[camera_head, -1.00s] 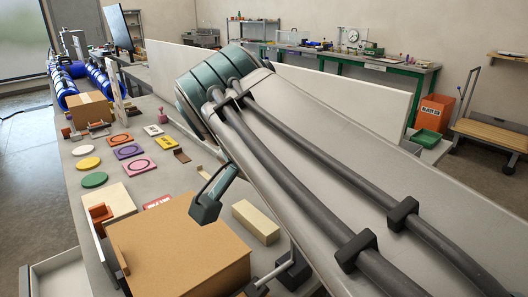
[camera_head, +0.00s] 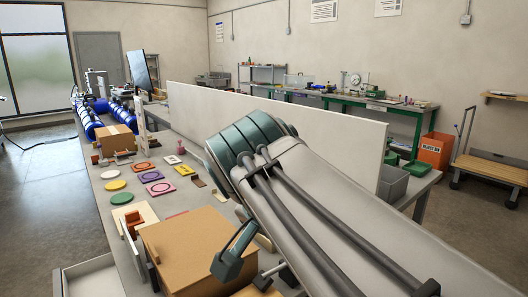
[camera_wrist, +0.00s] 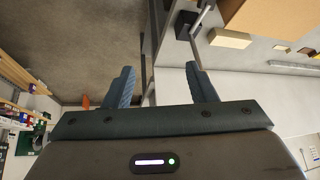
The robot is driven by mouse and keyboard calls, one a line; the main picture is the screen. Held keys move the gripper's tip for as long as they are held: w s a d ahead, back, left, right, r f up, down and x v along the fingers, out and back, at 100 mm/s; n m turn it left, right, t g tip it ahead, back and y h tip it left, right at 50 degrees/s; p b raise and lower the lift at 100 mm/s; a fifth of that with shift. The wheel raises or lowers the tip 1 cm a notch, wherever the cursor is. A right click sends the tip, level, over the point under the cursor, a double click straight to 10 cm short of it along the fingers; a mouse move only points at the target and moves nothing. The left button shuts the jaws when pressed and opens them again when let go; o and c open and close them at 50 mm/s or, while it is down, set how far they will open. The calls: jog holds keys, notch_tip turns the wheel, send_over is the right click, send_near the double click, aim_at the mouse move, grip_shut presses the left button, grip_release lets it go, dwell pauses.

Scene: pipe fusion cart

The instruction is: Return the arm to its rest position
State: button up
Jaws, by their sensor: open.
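My gripper (camera_wrist: 161,80) shows in the wrist view. Its two blue ribbed fingers are well apart, with nothing held between them. My arm fills the lower right of the head view, its thick upper end with teal rings lying in front of the bench.
The bench (camera_head: 105,200) carries a large brown box (camera_head: 200,250), coloured discs (camera_head: 122,198) and square tiles (camera_head: 160,188), and a small carton (camera_head: 115,138). A white partition (camera_head: 300,135) runs behind my arm. An orange bin (camera_head: 435,150) stands at right.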

jog(key=s+d+f+n+g+y+p, duration=0.1)
jog(key=d+f+n+p, duration=0.1)
jog(key=d+f, duration=0.3)
jog(key=s+d+f+n+g+y+p, duration=0.1)
jog(key=d+f+n+y+p, duration=0.1)
jog(key=f, duration=0.8)
jog(key=d+n+p, duration=0.1)
jog(key=d+n, duration=0.1)
jog(key=d, duration=0.1)
jog(key=shift+s+d+n+g, duration=0.2)
jog(key=shift+d+n+g, duration=0.1)
jog(key=shift+n+g, duration=0.1)
dwell(0.8)
